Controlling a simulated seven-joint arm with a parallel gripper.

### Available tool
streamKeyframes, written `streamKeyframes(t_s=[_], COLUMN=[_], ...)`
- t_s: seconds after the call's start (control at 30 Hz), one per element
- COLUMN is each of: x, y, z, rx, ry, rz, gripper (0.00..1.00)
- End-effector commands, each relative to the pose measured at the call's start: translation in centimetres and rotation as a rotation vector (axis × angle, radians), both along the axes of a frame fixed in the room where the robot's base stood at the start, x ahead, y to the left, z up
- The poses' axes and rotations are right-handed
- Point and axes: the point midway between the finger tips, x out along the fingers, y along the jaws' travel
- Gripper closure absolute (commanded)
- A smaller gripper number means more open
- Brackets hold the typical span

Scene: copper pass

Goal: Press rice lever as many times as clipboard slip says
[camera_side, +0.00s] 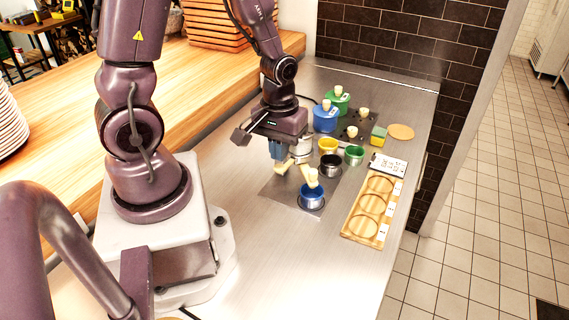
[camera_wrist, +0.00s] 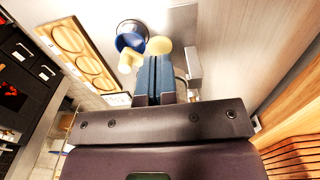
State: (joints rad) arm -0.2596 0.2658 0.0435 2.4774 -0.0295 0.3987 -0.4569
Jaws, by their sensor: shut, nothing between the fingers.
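A pale cream lever-like piece (camera_side: 283,167) shows just below my gripper (camera_side: 277,155). A cream spout-like piece (camera_side: 311,178) stands over a blue pot (camera_side: 312,198). In the wrist view, a round cream pad (camera_wrist: 159,46) lies just beyond the tips of my gripper (camera_wrist: 156,58), beside the cream spout and blue pot (camera_wrist: 128,42). My blue fingers are shut with nothing between them. Whether they touch the lever I cannot tell. The slip (camera_side: 388,164) is a white card with dark marks, too small to read. My gripper partly hides the dispenser body.
A wooden board (camera_side: 357,229) with three round recesses lies at the right. Yellow (camera_side: 328,145), black (camera_side: 330,164) and green (camera_side: 354,154) pots stand behind the blue pot. Lidded blue (camera_side: 326,120) and green (camera_side: 341,101) pots stand farther back. The front steel counter (camera_side: 300,265) is clear.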

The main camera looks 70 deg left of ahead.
Motion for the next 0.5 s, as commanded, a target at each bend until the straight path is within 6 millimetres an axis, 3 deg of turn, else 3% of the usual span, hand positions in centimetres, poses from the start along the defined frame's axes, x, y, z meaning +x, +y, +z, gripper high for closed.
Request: streamKeyframes(t_s=[0.5], x=[-0.02], y=[-0.01], z=[-0.62], rx=[-0.001], ry=[0.002], rz=[0.0], gripper=[1.0])
